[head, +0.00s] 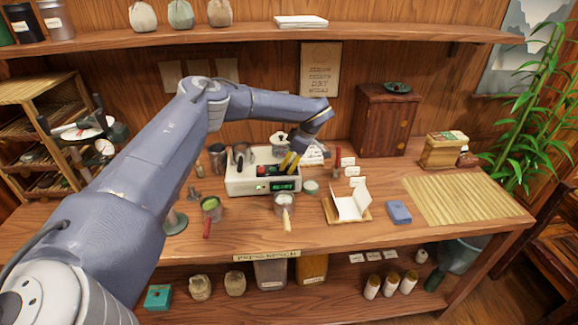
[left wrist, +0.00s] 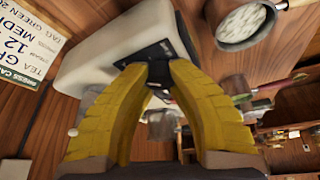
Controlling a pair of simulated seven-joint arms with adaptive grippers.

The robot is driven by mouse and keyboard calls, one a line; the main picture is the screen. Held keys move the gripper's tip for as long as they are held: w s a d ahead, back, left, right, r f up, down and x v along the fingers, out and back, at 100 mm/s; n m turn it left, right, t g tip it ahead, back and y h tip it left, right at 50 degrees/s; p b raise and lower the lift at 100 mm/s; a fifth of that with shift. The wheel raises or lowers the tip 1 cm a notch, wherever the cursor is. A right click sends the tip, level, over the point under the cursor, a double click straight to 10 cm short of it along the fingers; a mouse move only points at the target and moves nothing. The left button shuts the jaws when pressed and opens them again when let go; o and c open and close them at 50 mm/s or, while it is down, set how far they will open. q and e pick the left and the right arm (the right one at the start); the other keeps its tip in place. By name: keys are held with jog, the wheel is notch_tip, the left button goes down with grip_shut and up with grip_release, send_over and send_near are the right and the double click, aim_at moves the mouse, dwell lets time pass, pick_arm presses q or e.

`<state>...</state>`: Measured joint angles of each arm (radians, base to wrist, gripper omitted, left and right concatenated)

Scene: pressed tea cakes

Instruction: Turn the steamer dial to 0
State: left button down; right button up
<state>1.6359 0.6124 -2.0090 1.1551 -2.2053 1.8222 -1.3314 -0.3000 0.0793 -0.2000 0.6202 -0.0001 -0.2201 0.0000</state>
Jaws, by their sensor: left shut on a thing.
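The steamer is a cream box (head: 240,182) on the bench, with a lit green display (head: 283,185) on its front and a red part on top. Its pale body (left wrist: 105,55) also shows in the left wrist view. My left gripper (head: 289,164) reaches down from above to the right part of the steamer's top. In the left wrist view its yellow fingers (left wrist: 160,76) close on a small dark dial on the black panel. The fingers largely hide the dial, so its setting cannot be read. My right gripper is in neither view.
A red-handled cup (head: 211,208) and a light-handled strainer (head: 284,203) stand before the steamer. An open white paper (head: 349,204), a blue block (head: 399,212) and a bamboo mat (head: 465,198) lie to the right. A wooden cabinet (head: 380,122) stands behind.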

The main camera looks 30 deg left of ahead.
pick_arm(q)
jog(key=shift+s+a+n, duration=0.1)
jog(key=shift+a+n, duration=0.15)
jog(key=shift+n, duration=0.15)
jog(key=n+g, duration=0.1)
jog(key=n, duration=0.3)
jog(key=shift+a+f+n+g+h, duration=0.1)
jog(key=shift+n+g+h, duration=0.2)
jog(key=shift+g+h, duration=0.1)
jog(key=n+h, duration=0.1)
jog(key=n, duration=0.1)
jog(key=n+g, duration=0.1)
jog(key=n, duration=0.2)
jog(key=shift+f+h, duration=0.1)
jog(key=shift+h, duration=0.3)
jog(key=n+h, duration=0.1)
jog(key=n, duration=0.2)
jog(key=n+h, duration=0.1)
jog(key=n, duration=0.2)
jog(key=shift+n+g, duration=0.3)
jog(key=shift+n, duration=0.1)
jog(key=n+h, duration=0.1)
jog(key=n, duration=0.1)
jog(key=n+h, duration=0.1)
jog(key=n, duration=0.2)
jog(key=shift+s+f+t, duration=0.1)
jog(key=shift+t, duration=0.3)
jog(key=shift+d, duration=0.2)
